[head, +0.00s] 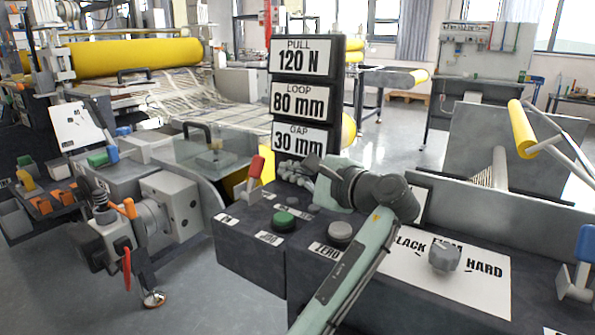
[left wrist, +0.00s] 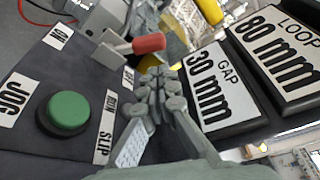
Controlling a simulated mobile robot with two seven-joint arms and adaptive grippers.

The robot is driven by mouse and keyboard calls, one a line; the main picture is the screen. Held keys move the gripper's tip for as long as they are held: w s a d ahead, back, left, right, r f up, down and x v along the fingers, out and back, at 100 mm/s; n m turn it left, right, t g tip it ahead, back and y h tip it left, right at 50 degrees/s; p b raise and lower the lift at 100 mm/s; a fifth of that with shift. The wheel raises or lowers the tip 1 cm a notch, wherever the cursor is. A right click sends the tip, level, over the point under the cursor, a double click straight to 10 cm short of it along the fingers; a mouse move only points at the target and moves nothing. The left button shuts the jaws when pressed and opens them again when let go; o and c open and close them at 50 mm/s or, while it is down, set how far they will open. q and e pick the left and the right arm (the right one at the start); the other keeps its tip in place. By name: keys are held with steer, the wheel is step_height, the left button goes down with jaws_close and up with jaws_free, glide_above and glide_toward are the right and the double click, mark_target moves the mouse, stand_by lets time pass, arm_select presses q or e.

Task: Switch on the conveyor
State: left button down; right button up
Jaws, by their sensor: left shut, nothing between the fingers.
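The red-handled lever (head: 256,166) stands tilted on the dark control box (head: 240,255), left of the display stack in the head view. In the left wrist view its red handle (left wrist: 149,42) lies just beyond my fingertips, on a pale metal bar, between the ON label (left wrist: 58,37) and the OFF label (left wrist: 128,77). I cannot tell which position it is set to. My left gripper (head: 284,168) is shut and empty, close to the right of the lever; it also shows in the left wrist view (left wrist: 160,78). I cannot tell whether it touches the handle. My right gripper is out of view.
A green JOG button (head: 284,220) and a grey ZERO button (head: 341,233) sit on the box. A GAP panel (head: 302,140) stands close behind my gripper. A grey knob (head: 445,256) is at the right. Yellow-rolled machinery (head: 120,57) fills the back left.

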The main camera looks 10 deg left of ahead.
mark_target(274, 198)
arm_select(q)
steer(key=x, duration=0.4)
steer(key=shift+w+a, duration=0.1)
steer(key=shift+a, duration=0.05)
steer(key=shift+w+a+f, duration=0.1)
steer(key=shift+w+a, duration=0.2)
steer(key=shift+a, duration=0.2)
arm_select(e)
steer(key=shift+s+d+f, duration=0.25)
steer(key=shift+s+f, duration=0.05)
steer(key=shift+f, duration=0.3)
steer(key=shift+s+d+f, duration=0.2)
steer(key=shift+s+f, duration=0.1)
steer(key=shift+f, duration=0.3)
arm_select(q)
steer(key=shift+a, duration=0.1)
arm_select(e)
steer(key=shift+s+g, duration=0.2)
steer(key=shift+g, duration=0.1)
